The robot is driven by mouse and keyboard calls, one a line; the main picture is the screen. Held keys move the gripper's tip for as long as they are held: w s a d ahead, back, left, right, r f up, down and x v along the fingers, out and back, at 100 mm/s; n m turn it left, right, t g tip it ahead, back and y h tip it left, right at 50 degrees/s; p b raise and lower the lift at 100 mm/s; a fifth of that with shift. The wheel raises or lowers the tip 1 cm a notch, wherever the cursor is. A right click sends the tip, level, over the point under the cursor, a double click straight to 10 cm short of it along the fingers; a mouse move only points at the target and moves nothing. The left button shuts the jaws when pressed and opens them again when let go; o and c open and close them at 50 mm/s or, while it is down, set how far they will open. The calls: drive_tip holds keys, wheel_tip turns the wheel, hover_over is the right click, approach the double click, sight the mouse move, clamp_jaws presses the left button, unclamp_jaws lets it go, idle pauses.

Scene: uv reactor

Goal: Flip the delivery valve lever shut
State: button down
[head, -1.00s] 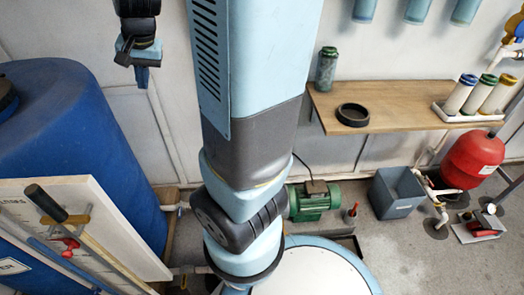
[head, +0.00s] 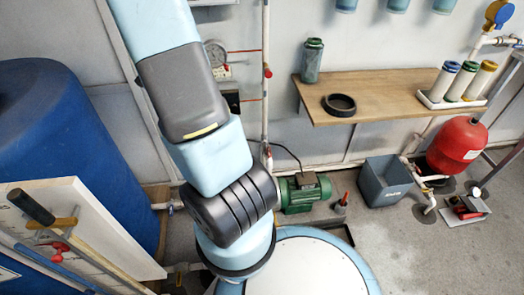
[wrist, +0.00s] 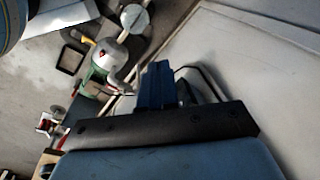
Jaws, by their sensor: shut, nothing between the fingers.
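My gripper (wrist: 157,86) shows in the wrist view as blue fingers shut together, with nothing held. It is outside the head view. A small red lever (head: 267,71) sits on the vertical white pipe on the back wall in the head view. I cannot tell which of these is the delivery valve lever. In the wrist view no lever is clearly seen at the fingertips, which appear apart from anything; the green pump (wrist: 106,58) lies beyond them.
A pressure gauge (head: 215,52) is on the back wall. The green pump also shows in the head view (head: 305,192). A wooden shelf (head: 400,97), grey bin (head: 386,183) and red vessel (head: 458,143) stand right. The blue tank (head: 70,145) and white panel (head: 110,225) stand left.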

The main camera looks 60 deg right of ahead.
sight(269, 151)
drive_tip(key=s+d+f+m+g, duration=0.1)
drive_tip(key=s+d+f+m, duration=0.2)
drive_tip(key=d+f, duration=0.3)
drive_tip(key=s+d+f+m+g+h, duration=0.1)
drive_tip(key=s+d+f, duration=0.5)
drive_tip(key=f, duration=0.6)
drive_tip(key=s+d+f+m+g+h, duration=0.1)
drive_tip(key=s+d+f+m+g, duration=0.2)
drive_tip(key=s+d+f+m, duration=0.2)
drive_tip(key=shift+s+d+f+m, duration=0.15)
drive_tip(key=shift+d+f+m, duration=0.35)
drive_tip(key=shift+d+f, duration=1.5)
drive_tip(key=shift+a+f, duration=0.25)
drive_tip(key=shift+f, duration=0.05)
drive_tip(key=s+d+f, duration=0.5)
drive_tip(key=s+f, duration=0.1)
drive_tip(key=f, duration=0.3)
